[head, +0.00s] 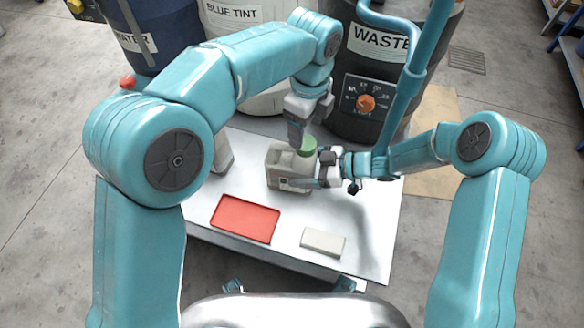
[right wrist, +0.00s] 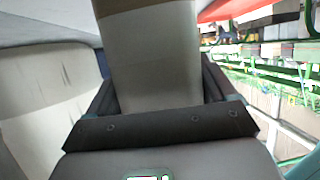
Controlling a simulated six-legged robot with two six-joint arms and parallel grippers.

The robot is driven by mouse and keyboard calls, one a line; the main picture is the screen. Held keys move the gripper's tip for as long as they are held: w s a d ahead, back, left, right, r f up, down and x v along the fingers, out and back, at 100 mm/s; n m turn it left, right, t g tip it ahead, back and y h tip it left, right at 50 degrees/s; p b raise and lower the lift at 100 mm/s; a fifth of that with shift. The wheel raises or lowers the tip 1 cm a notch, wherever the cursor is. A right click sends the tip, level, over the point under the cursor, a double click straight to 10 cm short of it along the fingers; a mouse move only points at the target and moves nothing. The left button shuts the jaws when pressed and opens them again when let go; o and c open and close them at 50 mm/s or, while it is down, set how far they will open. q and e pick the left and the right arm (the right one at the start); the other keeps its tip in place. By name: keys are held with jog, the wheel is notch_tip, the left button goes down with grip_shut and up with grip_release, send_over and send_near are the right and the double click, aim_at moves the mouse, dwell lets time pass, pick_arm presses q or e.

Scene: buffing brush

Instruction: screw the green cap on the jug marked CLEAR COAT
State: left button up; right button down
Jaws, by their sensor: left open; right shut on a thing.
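The pale jug (head: 280,176) stands upright on the grey table; its marking cannot be read from here. The green cap (head: 307,146) sits at the top of the jug; whether it is seated on the neck I cannot tell. My left gripper (head: 299,138) is open and points down right at the cap, close above or around it. My right gripper (head: 318,168) comes in from the right and is shut on the jug. In the right wrist view a pale beige body (right wrist: 155,60), seemingly part of the jug, stands between the jaws.
A red tray (head: 245,219) and an off-white block (head: 323,241) lie on the table (head: 375,235) in front. Another pale container (head: 222,152) is partly hidden behind my left arm. Drums marked WATER (head: 135,43), BLUE TINT (head: 233,13) and WASTE (head: 378,40) stand behind.

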aim_at(306, 143)
pick_arm(q)
jog(key=n, duration=0.5)
jog(key=shift+r+n, duration=0.3)
jog(key=n, duration=0.5)
jog(key=shift+r, duration=0.35)
jog(key=n, duration=0.2)
jog(key=r+n, duration=0.1)
jog(key=n, duration=0.2)
jog(key=shift+w+r+n, duration=0.1)
jog(key=shift+n, duration=0.4)
jog(key=shift+d+r, duration=0.15)
jog(key=shift+r, duration=0.15)
jog(key=shift+f, duration=0.1)
jog(key=shift+f, duration=3.95)
